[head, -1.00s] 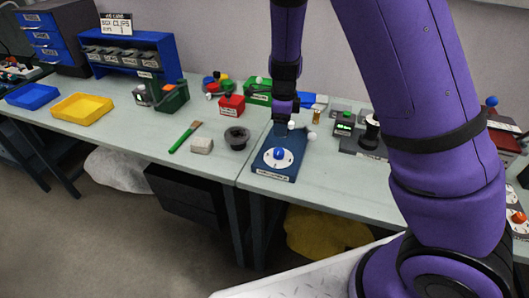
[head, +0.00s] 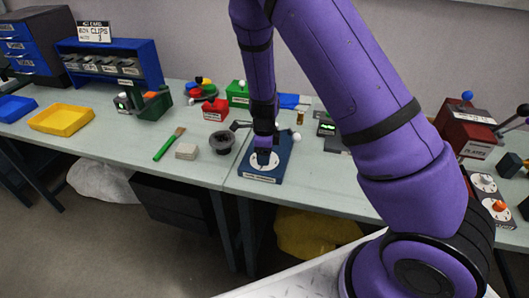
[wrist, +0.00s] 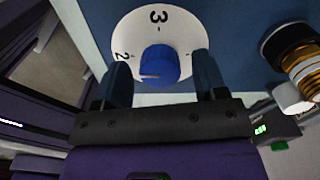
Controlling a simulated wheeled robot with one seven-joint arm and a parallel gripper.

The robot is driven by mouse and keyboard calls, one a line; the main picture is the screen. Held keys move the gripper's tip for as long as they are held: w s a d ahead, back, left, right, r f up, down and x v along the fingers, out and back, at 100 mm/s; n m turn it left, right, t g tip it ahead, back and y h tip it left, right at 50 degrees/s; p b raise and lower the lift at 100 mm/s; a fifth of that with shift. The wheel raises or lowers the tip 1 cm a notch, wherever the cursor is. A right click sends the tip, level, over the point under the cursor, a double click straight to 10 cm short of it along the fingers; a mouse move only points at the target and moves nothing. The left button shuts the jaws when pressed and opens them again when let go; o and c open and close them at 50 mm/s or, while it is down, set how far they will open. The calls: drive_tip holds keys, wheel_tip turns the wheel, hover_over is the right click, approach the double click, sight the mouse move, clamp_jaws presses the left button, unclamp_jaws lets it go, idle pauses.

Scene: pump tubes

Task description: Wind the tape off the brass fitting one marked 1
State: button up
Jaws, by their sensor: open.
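My gripper (wrist: 162,78) is open, its two dark blue fingers on either side of a blue knob (wrist: 157,64). The knob sits at the centre of a white dial (wrist: 185,28) with 2 and 3 showing, on a blue panel (wrist: 232,25). In the head view my gripper (head: 263,158) is low over this dial, on the blue base (head: 283,160). A brass-coloured fitting (wrist: 302,62) with dark bands and a white end is at the right edge of the wrist view. A small brass piece (head: 300,117) stands behind the base. No mark 1 or tape is readable.
A black round holder (head: 222,142), a pale block (head: 186,151) and a green-handled brush (head: 168,145) lie left of the base. A device with a green display (head: 327,128) stands to the right, partly behind my arm. The bench front is mostly clear.

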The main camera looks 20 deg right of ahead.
drive_tip(key=c, duration=0.9)
drive_tip(key=shift+c, duration=0.2)
